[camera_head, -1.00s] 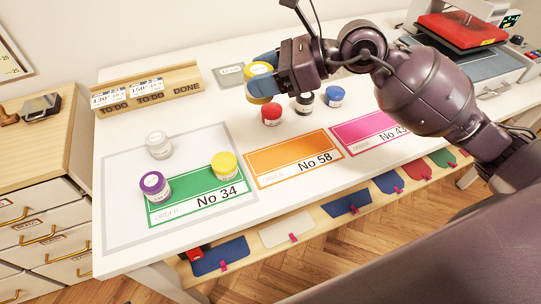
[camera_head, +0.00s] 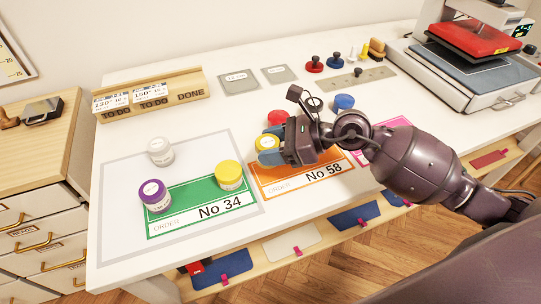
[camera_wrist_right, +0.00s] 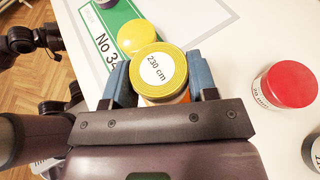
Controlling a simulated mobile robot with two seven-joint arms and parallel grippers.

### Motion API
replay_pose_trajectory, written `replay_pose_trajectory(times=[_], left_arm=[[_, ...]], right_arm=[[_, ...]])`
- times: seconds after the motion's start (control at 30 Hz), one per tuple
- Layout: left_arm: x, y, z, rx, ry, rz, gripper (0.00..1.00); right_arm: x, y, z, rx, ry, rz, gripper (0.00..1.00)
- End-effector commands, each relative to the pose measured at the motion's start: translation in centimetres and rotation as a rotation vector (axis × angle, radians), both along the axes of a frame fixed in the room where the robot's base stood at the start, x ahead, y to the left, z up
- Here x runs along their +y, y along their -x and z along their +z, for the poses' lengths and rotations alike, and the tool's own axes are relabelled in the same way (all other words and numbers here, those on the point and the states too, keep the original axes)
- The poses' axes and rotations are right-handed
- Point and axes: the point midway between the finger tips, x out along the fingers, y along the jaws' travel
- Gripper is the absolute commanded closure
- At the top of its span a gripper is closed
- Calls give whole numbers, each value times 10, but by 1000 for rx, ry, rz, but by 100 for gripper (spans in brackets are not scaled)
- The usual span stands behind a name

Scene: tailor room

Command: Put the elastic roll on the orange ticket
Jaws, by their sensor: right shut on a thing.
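My right gripper (camera_head: 268,151) is shut on a yellow-topped roll (camera_head: 266,142), over the upper left part of the orange ticket (camera_head: 270,182) marked No 58. In the right wrist view the held roll (camera_wrist_right: 158,70) sits between the blue fingertips, and its top label reads 230 cm. A bit of orange shows below it there. Whether the roll touches the ticket I cannot tell. My gripper and arm hide the ticket's upper right part.
The green ticket (camera_head: 190,215) No 34 lies to the left with yellow (camera_head: 229,175) and purple (camera_head: 154,195) rolls on it. A white roll (camera_head: 160,151) stands behind it. A red roll (camera_head: 277,118) and a blue roll (camera_head: 343,103) stand behind my gripper. The pink ticket (camera_head: 398,122) is partly hidden.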

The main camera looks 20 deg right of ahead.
Motion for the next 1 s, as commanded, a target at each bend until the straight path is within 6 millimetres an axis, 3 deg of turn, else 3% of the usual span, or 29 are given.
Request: replay_pose_trajectory(times=[0.03,0.2,0.7,0.73,0.87,1.0], left_arm=[[0,2,-6,9,-1,-1,57],[0,3,-10,18,-1,-1,57],[-2,-5,-4,-3,0,-5,57],[-2,-5,-3,-5,-1,-6,57],[-2,-5,-3,-4,-1,-6,57],[-2,-4,-5,-1,0,-5,57]], right_arm=[[0,1,-13,9,-1,-1,70],[0,0,-32,6,0,0,70],[0,0,-38,2,0,1,70],[0,0,-37,1,1,1,43],[0,0,-37,1,1,1,23],[0,0,-37,2,0,1,22]])
